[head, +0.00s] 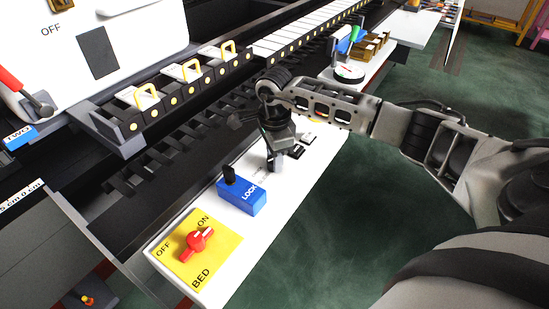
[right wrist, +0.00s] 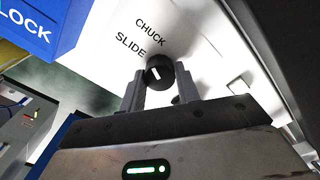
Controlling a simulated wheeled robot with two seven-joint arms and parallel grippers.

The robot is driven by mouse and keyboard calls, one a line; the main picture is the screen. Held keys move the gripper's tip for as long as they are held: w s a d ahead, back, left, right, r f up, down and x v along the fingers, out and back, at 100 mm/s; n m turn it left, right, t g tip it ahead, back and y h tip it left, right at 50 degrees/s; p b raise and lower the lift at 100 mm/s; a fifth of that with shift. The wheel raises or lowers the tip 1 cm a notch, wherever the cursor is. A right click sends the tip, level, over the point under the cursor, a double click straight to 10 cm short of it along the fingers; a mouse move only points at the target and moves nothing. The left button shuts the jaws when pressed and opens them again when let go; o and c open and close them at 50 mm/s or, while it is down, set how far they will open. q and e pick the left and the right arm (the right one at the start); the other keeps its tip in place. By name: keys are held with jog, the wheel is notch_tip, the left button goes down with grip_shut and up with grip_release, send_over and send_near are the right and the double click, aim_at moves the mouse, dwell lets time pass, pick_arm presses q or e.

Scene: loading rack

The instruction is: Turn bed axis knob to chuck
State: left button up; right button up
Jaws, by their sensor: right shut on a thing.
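The bed axis knob (right wrist: 160,72) is a small round black knob with a white mark, seen in the right wrist view. The printed words CHUCK (right wrist: 151,32) and SLIDE (right wrist: 130,44) are beside it on the white panel. I cannot tell for sure which word the white mark points to. My right gripper (right wrist: 160,88) has its two grey fingers on either side of the knob and is shut on it. In the head view the right gripper (head: 275,163) reaches down to the white panel and hides the knob. My left gripper is not in view.
A blue LOCK block (head: 242,197) with a black lever stands close to the gripper on the white panel (head: 222,221). A red knob (head: 196,240) sits on a yellow BED plate marked ON and OFF. Black switches (head: 297,151) are just beyond the gripper.

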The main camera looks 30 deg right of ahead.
jog(key=shift+m, duration=1.5)
jog(key=o, duration=1)
pick_arm(q)
jog(key=shift+b, duration=0.3)
pick_arm(e)
jog(key=shift+r, duration=0.1)
pick_arm(q)
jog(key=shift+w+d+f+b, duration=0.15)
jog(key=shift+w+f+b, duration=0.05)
jog(key=shift+b, duration=0.45)
pick_arm(e)
notch_tip(320, 180, up, 16)
jog(key=shift+f, duration=0.1)
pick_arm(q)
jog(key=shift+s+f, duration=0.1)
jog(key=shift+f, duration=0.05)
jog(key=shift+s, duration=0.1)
pick_arm(e)
jog(key=shift+s, duration=0.1)
